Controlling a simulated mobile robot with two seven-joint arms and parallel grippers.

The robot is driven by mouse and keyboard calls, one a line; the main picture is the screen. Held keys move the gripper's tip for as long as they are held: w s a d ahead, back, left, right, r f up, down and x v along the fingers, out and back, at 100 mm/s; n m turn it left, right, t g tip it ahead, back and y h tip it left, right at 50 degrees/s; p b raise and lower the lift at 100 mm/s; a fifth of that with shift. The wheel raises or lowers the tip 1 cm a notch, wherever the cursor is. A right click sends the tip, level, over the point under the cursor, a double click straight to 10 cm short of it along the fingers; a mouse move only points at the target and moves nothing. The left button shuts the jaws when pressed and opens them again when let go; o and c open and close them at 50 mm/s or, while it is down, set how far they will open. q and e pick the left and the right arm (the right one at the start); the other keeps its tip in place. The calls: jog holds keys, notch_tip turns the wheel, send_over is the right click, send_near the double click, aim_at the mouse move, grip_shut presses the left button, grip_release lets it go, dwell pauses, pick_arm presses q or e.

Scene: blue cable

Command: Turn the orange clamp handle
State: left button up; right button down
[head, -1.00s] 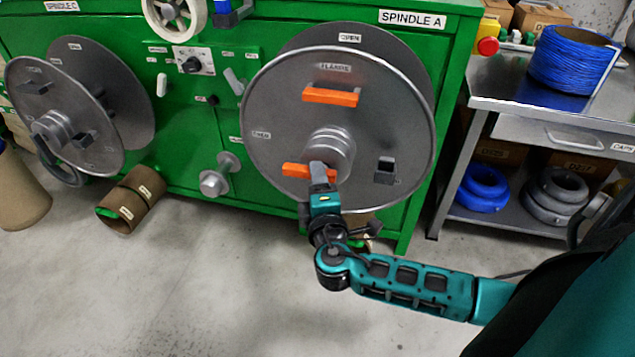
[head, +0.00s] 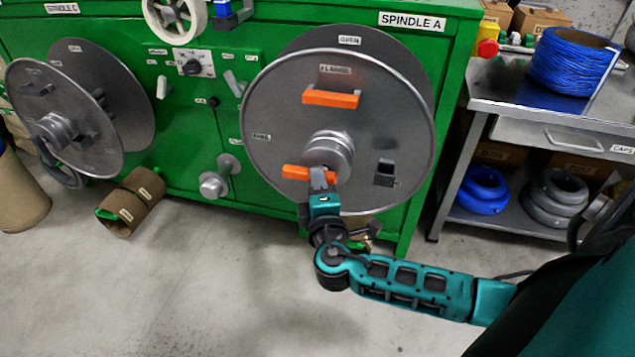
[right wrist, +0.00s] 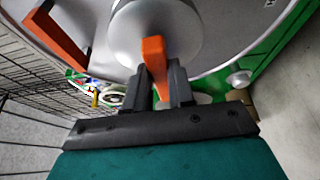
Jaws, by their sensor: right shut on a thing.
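The orange clamp handle (head: 309,173) sticks out at the hub (head: 330,152) of the grey reel flange on spindle A (head: 270,100). It points to the left, roughly level, in the head view. My right gripper (head: 320,180) reaches it from below and is shut on it. In the right wrist view the handle (right wrist: 154,62) stands between the two dark fingers (right wrist: 158,88), just in front of the hub (right wrist: 155,30). A second orange part, a bracket-like bar (head: 331,98), sits higher on the flange. My left gripper is not in view.
A grey-black latch (head: 386,173) sits on the flange's right side. Another reel, on spindle C (head: 60,125), stands left. A steel bench (head: 535,112) with a blue cable coil (head: 572,62) is at right.

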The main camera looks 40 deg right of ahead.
pick_arm(q)
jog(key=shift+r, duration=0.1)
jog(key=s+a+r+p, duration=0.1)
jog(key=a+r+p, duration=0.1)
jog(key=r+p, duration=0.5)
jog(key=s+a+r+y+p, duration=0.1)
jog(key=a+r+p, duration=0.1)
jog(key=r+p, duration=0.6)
jog(key=p, duration=0.6)
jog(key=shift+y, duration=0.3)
pick_arm(e)
jog(key=n+g, duration=0.2)
jog(key=n, duration=0.2)
jog(key=n+g+h, duration=0.1)
jog(key=n+g, duration=0.1)
jog(key=n, duration=0.2)
jog(key=n+g+h, duration=0.1)
jog(key=n+g, duration=0.2)
jog(key=n, duration=0.2)
jog(key=shift+s+d+f, duration=0.1)
jog(key=shift+s, duration=0.05)
jog(key=shift+n, duration=0.3)
